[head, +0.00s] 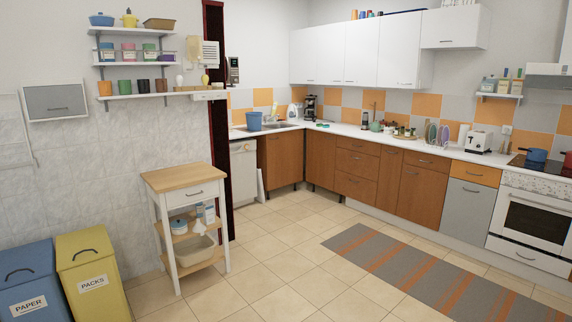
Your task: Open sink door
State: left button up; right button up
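The sink (284,125) is set in the white counter at the back corner of the room, in the head view. Below it is a brown wooden cabinet door (279,162), which looks shut, with dark legs under it. Its handle is too small to make out clearly. Neither of my grippers shows in the head view, and the cabinet is far across the floor.
A wooden-topped trolley (186,179) stands left of centre, with a dark red post (217,110) behind it. Blue (30,283) and yellow (88,272) bins stand at lower left. A striped rug (420,270) lies right. Tiled floor (285,235) between is clear.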

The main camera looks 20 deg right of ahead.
aim_at(284, 149)
jog(key=i+l+z, duration=0.1)
jog(key=i+z, duration=0.4)
jog(key=i, duration=3.95)
jog(key=i+u, duration=0.1)
jog(key=i, duration=1.05)
jog(key=i+l, duration=0.15)
jog(key=i, duration=1)
jog(key=i+u, duration=0.2)
jog(key=i, duration=0.2)
jog(key=i+l+u, duration=0.15)
jog(key=i, duration=0.25)
jog(key=i+l+u, duration=0.2)
jog(key=i, duration=0.2)
